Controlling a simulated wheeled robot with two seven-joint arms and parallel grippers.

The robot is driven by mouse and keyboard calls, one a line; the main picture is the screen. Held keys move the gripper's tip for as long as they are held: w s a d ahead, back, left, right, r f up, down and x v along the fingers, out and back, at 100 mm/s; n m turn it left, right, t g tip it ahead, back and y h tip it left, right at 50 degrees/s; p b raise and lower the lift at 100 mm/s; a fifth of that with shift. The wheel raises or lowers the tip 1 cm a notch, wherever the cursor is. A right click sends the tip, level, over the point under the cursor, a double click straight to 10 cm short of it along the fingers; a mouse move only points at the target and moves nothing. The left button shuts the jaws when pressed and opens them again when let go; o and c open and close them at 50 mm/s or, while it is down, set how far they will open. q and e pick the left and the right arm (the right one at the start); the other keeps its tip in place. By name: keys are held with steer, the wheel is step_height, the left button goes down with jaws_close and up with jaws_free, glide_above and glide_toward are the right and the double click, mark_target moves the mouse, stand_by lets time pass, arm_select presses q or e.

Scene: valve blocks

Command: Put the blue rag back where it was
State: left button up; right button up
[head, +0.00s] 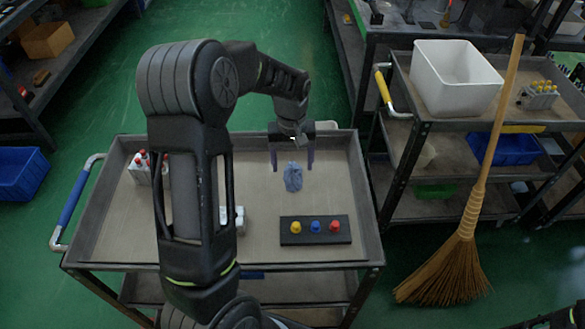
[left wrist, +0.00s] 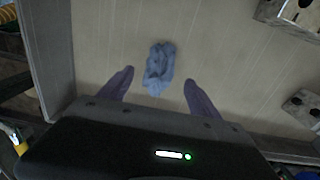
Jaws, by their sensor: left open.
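The blue rag (head: 293,177) is a small crumpled cloth on the tray top of the cart (head: 255,235), toward its back right. It also shows in the left wrist view (left wrist: 159,68), ahead of the fingers. My left gripper (head: 292,165) is open above the tray, with one finger on each side of the rag in the head view. In the left wrist view the fingers (left wrist: 158,90) are apart and nothing is between their tips; the rag lies just beyond them. I cannot tell its exact height above the rag.
A black board (head: 315,240) with yellow, blue and red knobs lies in front of the rag. A valve block with red tops (head: 140,170) stands at the tray's left. Another block (head: 238,219) is partly behind my arm. A broom (head: 470,220) leans against the right cart.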

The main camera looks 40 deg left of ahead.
mark_target(292, 170)
arm_select(q)
step_height(292, 170, up, 9)
steer(key=shift+f, duration=0.15)
steer(key=shift+s, duration=0.1)
stand_by(0.8)
